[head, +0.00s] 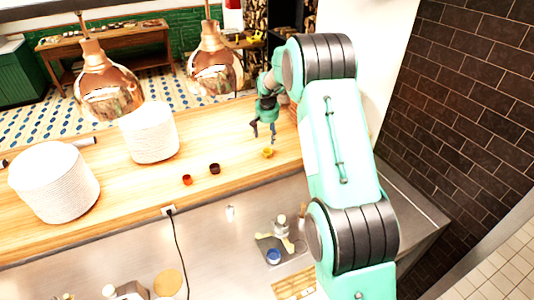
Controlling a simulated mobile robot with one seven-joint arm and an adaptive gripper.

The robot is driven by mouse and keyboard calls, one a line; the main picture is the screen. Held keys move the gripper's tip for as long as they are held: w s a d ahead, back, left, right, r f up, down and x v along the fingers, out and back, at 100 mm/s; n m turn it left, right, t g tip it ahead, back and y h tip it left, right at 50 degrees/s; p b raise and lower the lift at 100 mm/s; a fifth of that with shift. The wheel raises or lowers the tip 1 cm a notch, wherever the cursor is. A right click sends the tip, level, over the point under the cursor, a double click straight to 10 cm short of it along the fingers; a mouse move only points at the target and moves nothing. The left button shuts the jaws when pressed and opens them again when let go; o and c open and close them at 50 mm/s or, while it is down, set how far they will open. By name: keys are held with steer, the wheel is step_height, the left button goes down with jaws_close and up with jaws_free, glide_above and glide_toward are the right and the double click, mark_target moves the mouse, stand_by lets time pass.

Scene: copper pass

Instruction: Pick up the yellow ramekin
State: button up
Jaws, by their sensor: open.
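The yellow ramekin (267,153) is a small yellow dish on the wooden counter, near its front edge and left of my arm. My gripper (264,137) is above and slightly behind it, fingers pointing down and apart. Nothing shows between the fingers. The gripper looks apart from the ramekin, though the exact gap is hard to tell at this size.
A dark ramekin (214,169) and a red-orange ramekin (187,180) stand to the left on the wooden counter (120,215). Two plate stacks (55,185) (150,135) stand farther left. Copper lamps (108,88) (214,70) hang above. A steel worktop (220,245) lies lower in front.

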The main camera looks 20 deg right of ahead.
steer(key=shift+w+d+f, duration=0.2)
steer(key=shift+f, duration=0.2)
steer(key=shift+w+d+f, duration=0.2)
steer(key=shift+f, duration=0.2)
glide_toward(267, 150)
steer(key=shift+s+a+f+p, duration=0.15)
steer(key=shift+s+f+p, duration=0.15)
steer(key=shift+f, duration=0.4)
steer(key=shift+s+a+f+p, duration=0.2)
steer(key=shift+s+f, duration=0.2)
steer(key=shift+f, duration=0.25)
steer(key=shift+p+x, duration=0.45)
steer(key=shift+x, duration=2.2)
steer(key=shift+r, duration=0.1)
steer(key=c, duration=1.2)
